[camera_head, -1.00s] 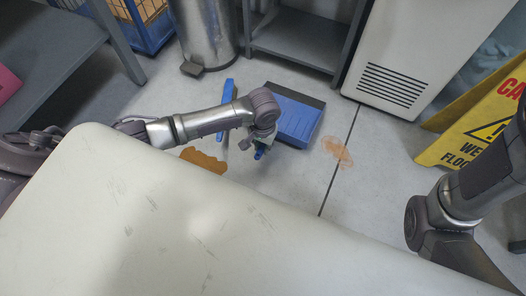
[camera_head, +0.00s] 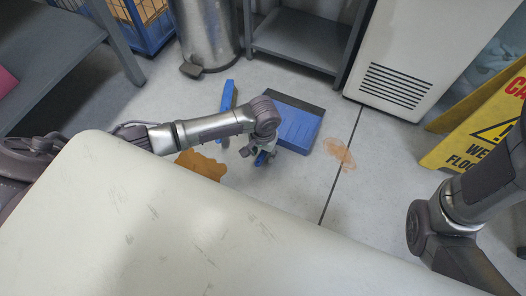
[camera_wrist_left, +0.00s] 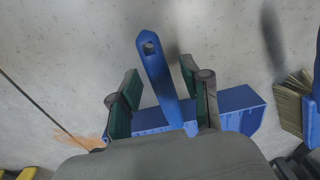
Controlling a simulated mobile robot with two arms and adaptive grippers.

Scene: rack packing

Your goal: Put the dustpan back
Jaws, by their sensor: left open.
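The blue dustpan (camera_head: 297,127) with a dark back edge lies on the floor. Its blue handle (camera_wrist_left: 158,75) shows in the left wrist view. My left gripper (camera_head: 258,154) is at the handle; in the wrist view its open green-padded fingers (camera_wrist_left: 158,92) stand on either side of it. I cannot tell whether they touch it. My gripper's housing hides part of the pan there. My right arm comes in at the right edge, but its gripper is out of view.
A blue brush (camera_head: 228,96) lies left of the dustpan. A brown puddle (camera_head: 201,165) and an orange stain (camera_head: 340,153) are on the floor. A metal bin (camera_head: 208,35), grey shelf (camera_head: 300,45) and white cabinet (camera_head: 405,50) stand behind. A yellow wet-floor sign (camera_head: 445,153) stands right.

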